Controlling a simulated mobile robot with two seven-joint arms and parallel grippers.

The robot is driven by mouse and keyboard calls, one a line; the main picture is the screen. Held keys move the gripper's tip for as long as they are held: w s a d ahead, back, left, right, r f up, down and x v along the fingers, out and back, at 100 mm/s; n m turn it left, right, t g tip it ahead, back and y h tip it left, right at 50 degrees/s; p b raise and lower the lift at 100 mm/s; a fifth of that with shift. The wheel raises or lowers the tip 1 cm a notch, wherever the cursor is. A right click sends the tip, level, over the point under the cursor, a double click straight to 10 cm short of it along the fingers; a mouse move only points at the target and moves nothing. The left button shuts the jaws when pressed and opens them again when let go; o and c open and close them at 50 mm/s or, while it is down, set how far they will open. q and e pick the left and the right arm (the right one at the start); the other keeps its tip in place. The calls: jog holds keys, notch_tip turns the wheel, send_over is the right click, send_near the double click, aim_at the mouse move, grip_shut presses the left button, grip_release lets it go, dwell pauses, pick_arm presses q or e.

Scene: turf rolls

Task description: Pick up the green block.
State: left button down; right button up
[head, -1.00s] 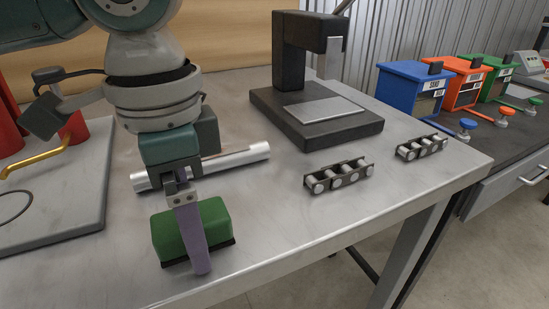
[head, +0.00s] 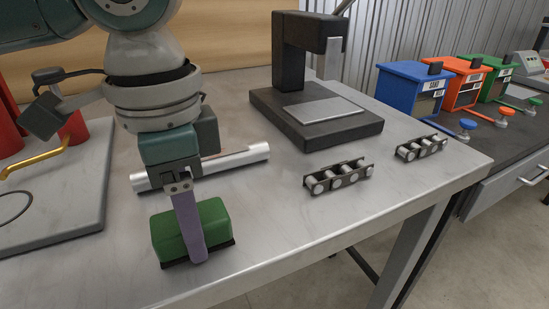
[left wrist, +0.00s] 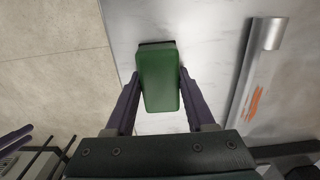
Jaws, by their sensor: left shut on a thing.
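The green block (head: 214,220) with a dark base lies on the metal table (head: 265,235) near its front edge. My left gripper (head: 197,255) points down over it, one purple finger in front of the block's near side. In the left wrist view the green block (left wrist: 159,80) sits between the two purple fingers of my left gripper (left wrist: 156,92). The gripper is shut on the block. The far finger is hidden behind the block in the head view. Whether the block's base is clear of the table cannot be told. My right gripper is not in view.
A silver tube (head: 235,160) lies just behind the block and also shows in the left wrist view (left wrist: 268,34). Two roller chain pieces (head: 338,178) (head: 421,147) and a black press stand (head: 310,80) are to the right. The table's front middle is clear.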

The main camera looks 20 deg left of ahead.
pick_arm(q)
notch_tip(320, 180, up, 20)
jog(key=p, duration=0.5)
